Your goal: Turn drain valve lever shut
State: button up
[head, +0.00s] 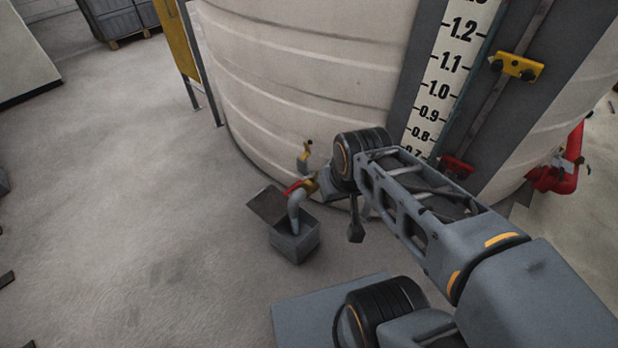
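The drain valve has a yellow body (312,186) low on the front of the big pale tank (300,75). Its red lever (297,187) sits on top, pointing left along the valve. A grey spout (295,208) bends down from the valve into an open grey box (296,243) on the floor. My arm reaches in from the lower right, and its black joint is just right of the valve. My gripper (328,190) is small and mostly hidden by that joint, close to the right side of the valve. I cannot see its fingers clearly, or whether it touches the lever.
A small yellow tap (305,153) is on the tank just above the valve. A level scale (447,75) runs up the tank. Red pipework (562,172) is at the right. A yellow panel (178,38) stands at the back left. The floor to the left is mostly clear.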

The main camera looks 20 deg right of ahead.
aim_at(296, 183)
jog(key=i, duration=0.9)
jog(key=z, duration=0.4)
jog(key=k, duration=0.6)
jog(key=u, duration=0.75)
jog(key=i, duration=0.45)
jog(key=z, duration=0.05)
